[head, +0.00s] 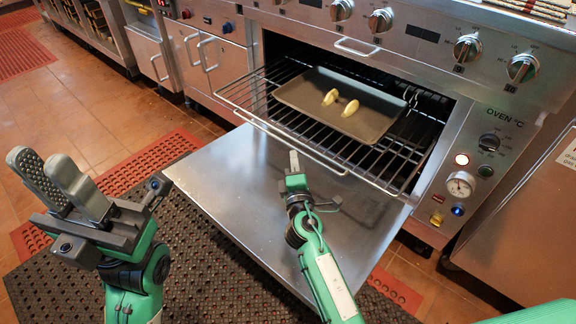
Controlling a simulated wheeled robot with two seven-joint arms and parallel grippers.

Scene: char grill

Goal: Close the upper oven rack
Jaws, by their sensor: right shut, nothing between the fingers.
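The upper oven rack (262,112) is a wire shelf that sticks out of the open oven, over the lowered oven door (240,172). A dark tray (372,122) sits on the rack with two pale yellow food pieces (340,102) on it. My right gripper (294,161) is shut and empty, its fingertips close to the middle of the rack's front bar. I cannot tell whether they touch it.
The oven's control panel (470,175) with knobs and a gauge stands right of the opening. A handle (356,47) juts out above it. Steel cabinets (210,65) stand to the left. Dark and red mats lie on the tiled floor (85,105).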

